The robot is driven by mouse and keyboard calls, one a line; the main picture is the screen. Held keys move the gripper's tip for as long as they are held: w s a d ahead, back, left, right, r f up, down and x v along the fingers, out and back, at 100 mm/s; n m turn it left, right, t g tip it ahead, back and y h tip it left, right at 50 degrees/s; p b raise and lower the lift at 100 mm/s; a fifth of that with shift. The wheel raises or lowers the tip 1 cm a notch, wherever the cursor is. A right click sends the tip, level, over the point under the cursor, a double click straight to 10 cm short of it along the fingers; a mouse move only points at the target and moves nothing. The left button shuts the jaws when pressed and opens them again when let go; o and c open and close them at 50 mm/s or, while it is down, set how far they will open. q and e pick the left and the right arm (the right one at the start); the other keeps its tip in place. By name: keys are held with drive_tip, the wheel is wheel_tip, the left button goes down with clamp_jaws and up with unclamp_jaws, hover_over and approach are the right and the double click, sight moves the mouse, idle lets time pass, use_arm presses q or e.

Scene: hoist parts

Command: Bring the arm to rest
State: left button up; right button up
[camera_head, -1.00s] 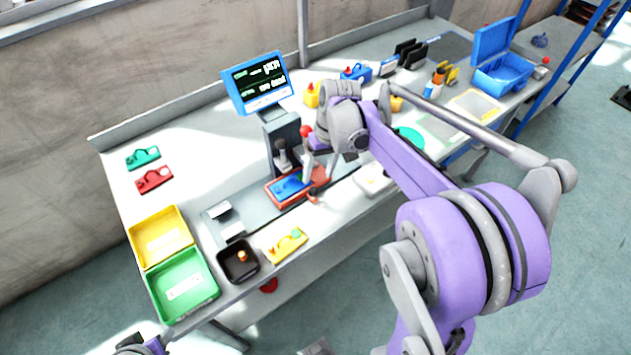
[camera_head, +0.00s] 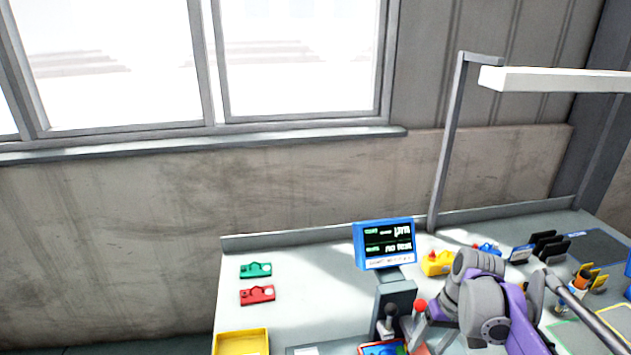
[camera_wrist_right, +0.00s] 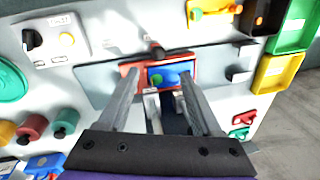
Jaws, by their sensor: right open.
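My right arm (camera_head: 508,315), purple and grey, reaches in over the bench from the lower right in the head view. Its gripper (camera_head: 422,338) is partly cut off by the bottom edge, beside the post that carries the screen. In the right wrist view the two grey fingers (camera_wrist_right: 160,88) stand wide apart, with nothing held between them. Beyond them lies a red fixture (camera_wrist_right: 188,60) with a blue part (camera_wrist_right: 158,79) in it. The fixture's edge also shows at the bottom of the head view. My left gripper is in neither view now.
A blue-framed screen (camera_head: 385,244) stands on a grey post (camera_head: 396,297) close to the right arm. Green (camera_head: 255,270) and red (camera_head: 257,295) parts lie on the left of the bench, near a yellow tray (camera_head: 240,343). A lamp post (camera_head: 448,150) rises behind.

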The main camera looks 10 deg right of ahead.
drive_tip(key=s+a+f+n+t+h, duration=0.1)
drive_tip(key=s+a+f+t, duration=0.1)
drive_tip(key=s+a, duration=0.4)
drive_tip(key=s+a+f+t+h, duration=0.1)
drive_tip(key=s+a+f+t, duration=0.2)
drive_tip(key=s+a, duration=0.3)
drive_tip(key=shift+s+a+f+n, duration=0.25)
drive_tip(key=shift+s+a+n, duration=0.15)
drive_tip(key=shift+s, duration=0.7)
drive_tip(key=shift+c, duration=0.3)
